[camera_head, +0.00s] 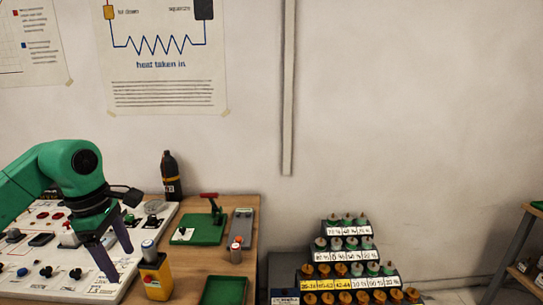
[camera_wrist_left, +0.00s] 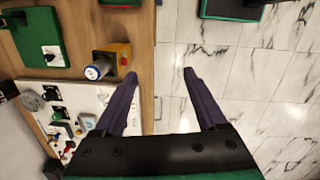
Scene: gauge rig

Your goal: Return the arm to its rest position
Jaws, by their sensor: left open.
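My left arm (camera_head: 60,170) is green and comes in from the left in the head view. My left gripper (camera_head: 121,264) points down over the white panel board at the left of the bench, with its two dark fingers apart. In the left wrist view the left gripper (camera_wrist_left: 159,75) is open and nothing is between its fingers. There the space between the fingers looks onto the bench edge and the marble floor. My right gripper is in neither view.
A yellow box with a white-topped knob (camera_head: 154,275) stands close right of the gripper. The white panel board (camera_head: 40,285) carries switches. A green tray (camera_head: 222,291), a green plate with a red-handled part (camera_head: 200,230) and a dark bottle (camera_head: 171,178) are nearby. A stepped rack (camera_head: 347,255) stands right.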

